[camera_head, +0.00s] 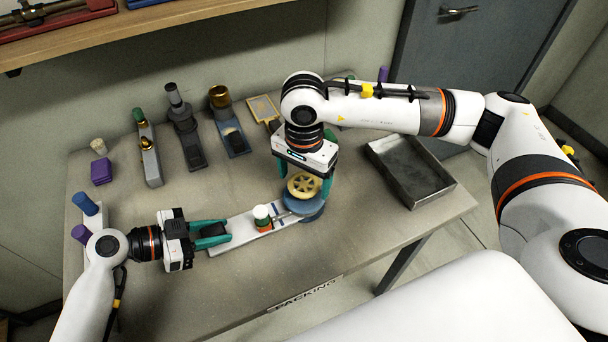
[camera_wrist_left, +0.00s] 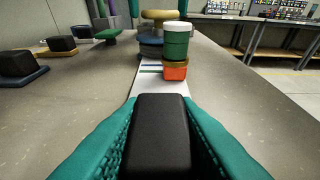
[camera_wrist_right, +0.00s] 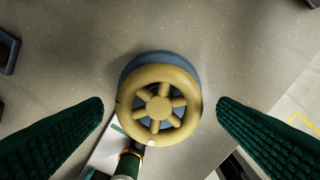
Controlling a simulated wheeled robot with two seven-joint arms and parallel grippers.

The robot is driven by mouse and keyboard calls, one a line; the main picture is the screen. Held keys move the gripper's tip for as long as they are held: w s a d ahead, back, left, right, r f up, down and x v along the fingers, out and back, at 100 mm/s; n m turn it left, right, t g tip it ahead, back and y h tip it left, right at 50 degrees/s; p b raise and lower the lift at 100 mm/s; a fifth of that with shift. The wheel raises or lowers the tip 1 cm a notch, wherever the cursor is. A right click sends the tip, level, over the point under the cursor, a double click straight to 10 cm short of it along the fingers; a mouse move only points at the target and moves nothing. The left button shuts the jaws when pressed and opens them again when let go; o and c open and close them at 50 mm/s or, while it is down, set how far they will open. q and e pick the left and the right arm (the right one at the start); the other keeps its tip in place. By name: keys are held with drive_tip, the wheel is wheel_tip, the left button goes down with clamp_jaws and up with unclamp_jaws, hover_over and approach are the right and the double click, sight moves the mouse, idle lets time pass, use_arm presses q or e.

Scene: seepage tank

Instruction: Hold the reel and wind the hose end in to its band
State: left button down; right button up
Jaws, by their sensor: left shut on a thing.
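The reel (camera_head: 312,208) has a blue drum with a yellow spoked wheel (camera_wrist_right: 160,106) on top. It stands at the right end of a white board (camera_head: 243,233) with blue and green cross marks. A hose end with a white cap, green band and orange base (camera_wrist_left: 176,55) sits on the board beside the reel; a thin grey line runs from it to the reel. My left gripper (camera_head: 212,235) is shut on a black block (camera_wrist_left: 160,135) at the board's left end. My right gripper (camera_wrist_right: 160,115) is open above the wheel, its fingers apart on either side, not touching it.
A grey tray (camera_head: 440,190) lies at the right of the table. Several fixtures, including a brass-topped one (camera_head: 228,120), line the back. Purple and blue cylinders (camera_head: 86,204) stand at the left. The front middle of the table is clear.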

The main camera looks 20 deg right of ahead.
sight(304, 183)
wheel_tip(304, 183, up, 12)
idle(0.6)
use_arm(q)
drive_tip(key=c, duration=1)
unclamp_jaws()
drive_tip(key=shift+c, duration=0.2)
